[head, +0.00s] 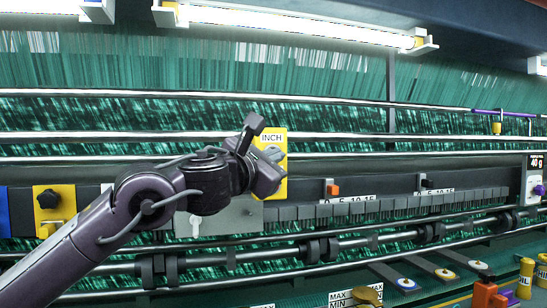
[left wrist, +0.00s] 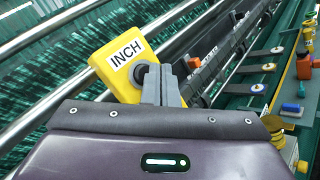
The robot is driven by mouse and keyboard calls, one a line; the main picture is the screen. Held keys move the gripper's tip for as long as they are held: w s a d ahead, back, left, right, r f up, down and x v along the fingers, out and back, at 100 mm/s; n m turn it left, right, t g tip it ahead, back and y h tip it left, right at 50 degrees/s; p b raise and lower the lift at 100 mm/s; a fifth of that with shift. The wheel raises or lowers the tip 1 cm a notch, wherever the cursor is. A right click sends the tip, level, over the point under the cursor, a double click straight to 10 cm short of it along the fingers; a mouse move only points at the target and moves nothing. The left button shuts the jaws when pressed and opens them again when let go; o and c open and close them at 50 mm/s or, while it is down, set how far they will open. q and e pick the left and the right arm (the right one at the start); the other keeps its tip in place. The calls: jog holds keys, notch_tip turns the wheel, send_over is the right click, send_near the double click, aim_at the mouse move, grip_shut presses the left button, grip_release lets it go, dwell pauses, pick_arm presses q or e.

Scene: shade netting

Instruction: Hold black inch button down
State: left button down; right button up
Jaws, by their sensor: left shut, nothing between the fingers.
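The yellow inch box (head: 271,138) with its white INCH label stands on the machine front, and it also shows in the left wrist view (left wrist: 118,62). The round black inch button (left wrist: 141,72) is on the box face below the label, partly hidden by my fingers. In the head view my gripper covers it. My left gripper (head: 273,160) is shut and empty. In the left wrist view its fingertips (left wrist: 160,72) overlap the button's right side. I cannot tell whether they touch it or whether it is pressed in. My right gripper is in neither view.
Another yellow box with a black knob (head: 48,199) is at left. A grey panel with a white lever (head: 195,222) sits below my wrist. Long metal bars (head: 420,140) cross before green netting.

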pick_arm(q)
jog(key=shift+s, duration=0.2)
jog(key=s, duration=0.1)
jog(key=s+d+b, duration=0.1)
jog(key=s, duration=0.2)
jog(key=shift+s+d, duration=0.3)
jog(key=shift+s, duration=0.05)
dwell(0.9)
